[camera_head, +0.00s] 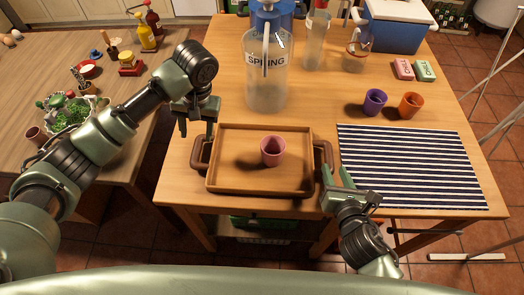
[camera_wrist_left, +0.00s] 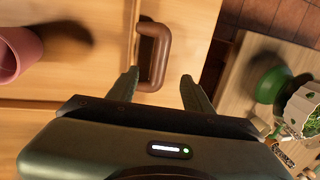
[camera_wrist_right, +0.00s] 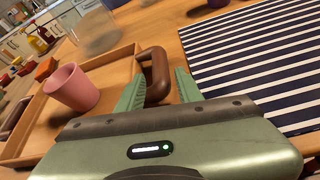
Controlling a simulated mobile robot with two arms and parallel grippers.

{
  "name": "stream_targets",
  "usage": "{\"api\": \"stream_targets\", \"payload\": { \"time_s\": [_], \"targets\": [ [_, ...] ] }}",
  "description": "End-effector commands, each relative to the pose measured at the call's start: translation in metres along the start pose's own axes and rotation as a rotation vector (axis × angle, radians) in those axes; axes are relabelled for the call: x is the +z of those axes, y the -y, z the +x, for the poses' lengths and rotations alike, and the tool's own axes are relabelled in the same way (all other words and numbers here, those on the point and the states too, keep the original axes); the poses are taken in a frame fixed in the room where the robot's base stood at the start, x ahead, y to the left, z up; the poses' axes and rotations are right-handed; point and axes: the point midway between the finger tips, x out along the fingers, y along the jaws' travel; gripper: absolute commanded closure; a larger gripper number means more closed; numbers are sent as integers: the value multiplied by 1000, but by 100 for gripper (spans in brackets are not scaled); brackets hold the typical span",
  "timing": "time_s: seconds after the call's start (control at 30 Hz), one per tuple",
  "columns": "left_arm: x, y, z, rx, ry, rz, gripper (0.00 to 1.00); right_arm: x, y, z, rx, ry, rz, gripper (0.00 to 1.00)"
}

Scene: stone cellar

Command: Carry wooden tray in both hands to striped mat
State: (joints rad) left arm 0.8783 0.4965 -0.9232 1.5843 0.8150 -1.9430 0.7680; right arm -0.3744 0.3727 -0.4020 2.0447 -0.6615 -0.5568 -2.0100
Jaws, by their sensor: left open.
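The wooden tray (camera_head: 232,182) lies on the table with a pink cup (camera_head: 272,151) standing in it. It has a brown handle on each short side. The striped mat (camera_head: 412,168) lies flat just right of the tray. My left gripper (camera_head: 196,132) is open above the tray's left handle. In the left wrist view that handle (camera_wrist_left: 153,58) reaches between the two fingers. My right gripper (camera_head: 338,180) is at the right handle. In the right wrist view its fingers are apart, on either side of the handle (camera_wrist_right: 158,75).
A purple cup (camera_head: 375,102) and an orange cup (camera_head: 410,105) stand behind the mat. A large clear dispenser (camera_head: 266,85) stands behind the tray. A blue cooler (camera_head: 397,25) is at the back right. The mat is bare. A side table (camera_head: 40,75) with plants and bottles is left.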

Motion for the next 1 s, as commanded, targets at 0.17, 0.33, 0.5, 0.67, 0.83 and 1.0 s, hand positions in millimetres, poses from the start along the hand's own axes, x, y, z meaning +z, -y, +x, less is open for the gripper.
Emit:
{"api": "stream_targets", "payload": {
  "time_s": [0.17, 0.33, 0.5, 0.67, 0.83, 1.0],
  "targets": [
    [0, 0, 0, 0, 0, 0, 50, 0, 0, 0, -1, 0, 1, 64],
    [0, 0, 11, -1, 3, 0, 50, 0, 0, 10, -1, 0, 2, 64],
    [1, 0, 36, -1, 3, 0, 50, 1, 0, 36, -2, 1, 3, 64],
    [0, 0, 59, -1, 2, 1, 50, 1, 0, 60, -2, 1, 4, 64],
    [0, 0, 74, 1, 1, 0, 50, 1, 0, 75, -1, 1, 3, 64],
    [0, 0, 78, 1, 0, 1, 50, 0, 0, 78, -1, -1, 3, 64]
  ]
}}
